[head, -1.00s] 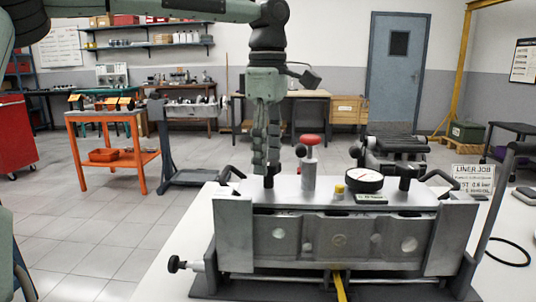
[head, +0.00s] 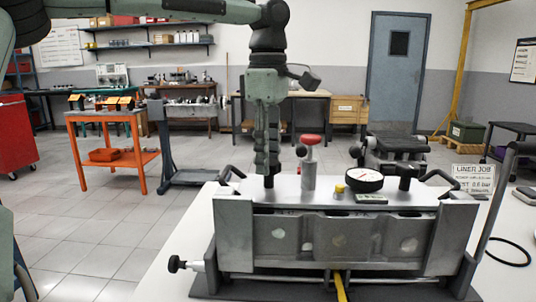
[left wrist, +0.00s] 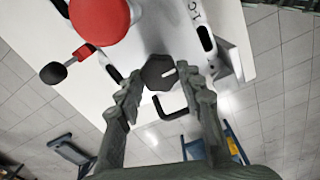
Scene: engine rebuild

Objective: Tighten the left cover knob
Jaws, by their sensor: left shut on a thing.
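The left cover knob (head: 268,182) is a dark knob on the left end of the light cover plate (head: 320,197). My left gripper (head: 268,170) points straight down over it, with its fingers at the knob. In the left wrist view the dark faceted knob (left wrist: 158,72) with a pale slot mark sits between the two fingertips (left wrist: 162,82). The gripper is shut on it. A similar right cover knob (head: 404,183) stands at the plate's other end. My right gripper is not in view.
A red-topped valve (head: 311,140) with a black-ended lever stands just right of the gripper; it also shows in the left wrist view (left wrist: 100,20). A round gauge (head: 364,180) and a yellow cap (head: 339,189) lie farther right. A black handle (head: 231,173) is at the left.

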